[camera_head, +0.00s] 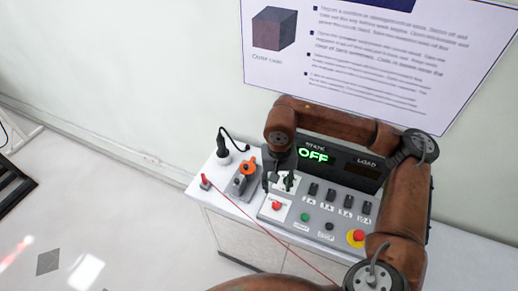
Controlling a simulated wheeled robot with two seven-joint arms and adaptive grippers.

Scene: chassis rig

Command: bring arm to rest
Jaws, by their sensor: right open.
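My right arm, brown with dark joints, comes in from the lower right and bends over the control panel (318,222). My right gripper (279,184) points down over the panel's left part, near a white-plated switch. Its dark fingers are apart and I see nothing held between them. The fingers partly hide the switch, and I cannot tell whether they touch it. The panel's display (313,155) reads OFF in green. My left gripper is not in view.
A red line crosses the white bench. A poster (375,50) hangs behind.

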